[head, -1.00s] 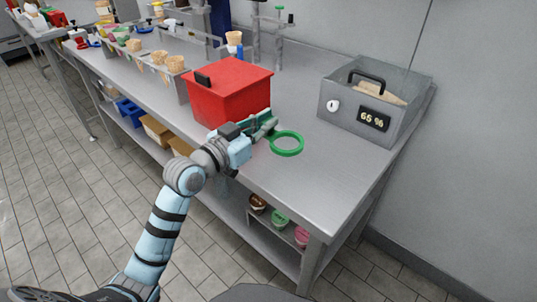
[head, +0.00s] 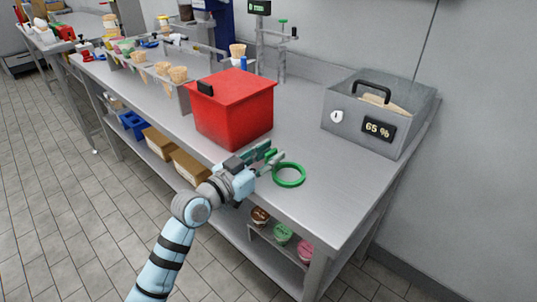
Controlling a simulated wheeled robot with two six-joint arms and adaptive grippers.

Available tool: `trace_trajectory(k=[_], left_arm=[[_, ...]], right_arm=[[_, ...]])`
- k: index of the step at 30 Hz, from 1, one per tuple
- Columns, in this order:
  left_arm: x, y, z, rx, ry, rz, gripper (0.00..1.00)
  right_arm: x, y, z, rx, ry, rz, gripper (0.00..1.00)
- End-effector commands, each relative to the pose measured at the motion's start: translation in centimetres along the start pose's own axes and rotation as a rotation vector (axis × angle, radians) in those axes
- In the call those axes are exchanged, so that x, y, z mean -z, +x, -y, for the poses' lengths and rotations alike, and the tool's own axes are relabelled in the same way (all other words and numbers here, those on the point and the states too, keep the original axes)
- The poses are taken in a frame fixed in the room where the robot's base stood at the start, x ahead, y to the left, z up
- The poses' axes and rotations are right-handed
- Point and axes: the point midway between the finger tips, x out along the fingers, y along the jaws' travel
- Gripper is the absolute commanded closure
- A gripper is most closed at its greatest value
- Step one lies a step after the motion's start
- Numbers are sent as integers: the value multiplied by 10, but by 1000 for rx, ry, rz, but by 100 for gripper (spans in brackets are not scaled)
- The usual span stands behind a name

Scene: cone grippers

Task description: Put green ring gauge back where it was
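The green ring gauge (head: 289,175) is a flat, round green hoop in front of the red box, over the front part of the steel counter. My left gripper (head: 268,160) reaches in from the lower left, its fingers at the ring's left side. It appears shut on the ring's handle end, which the fingers partly hide. The hoop sticks out to the right of the fingers. I cannot tell whether the ring touches the counter or hangs just above it. My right gripper is not in view.
A red box (head: 234,108) stands just behind my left gripper. A grey metal box (head: 350,108) marked 65 % stands at the back right. A cone holder (head: 150,75) runs along the counter to the left. The counter (head: 335,190) right of the ring is clear.

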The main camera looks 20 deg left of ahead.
Motion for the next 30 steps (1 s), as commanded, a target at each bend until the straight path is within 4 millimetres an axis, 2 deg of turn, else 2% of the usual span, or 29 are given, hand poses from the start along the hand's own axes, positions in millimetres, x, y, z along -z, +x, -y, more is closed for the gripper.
trace_trajectory(k=[5,8,11,18,21,24,30], left_arm=[[3,0,0,0,0,0,72],[4,-9,1,2,3,2,72],[4,-29,0,0,5,4,72],[6,-93,-1,-4,4,8,72],[6,-110,0,2,2,7,72],[5,-119,0,-1,1,2,72],[3,-121,0,-1,0,-1,72]], right_arm=[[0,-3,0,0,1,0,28],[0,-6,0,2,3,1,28],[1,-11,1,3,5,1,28],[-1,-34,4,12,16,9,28],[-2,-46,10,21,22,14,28],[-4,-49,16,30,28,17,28],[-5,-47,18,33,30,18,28]])
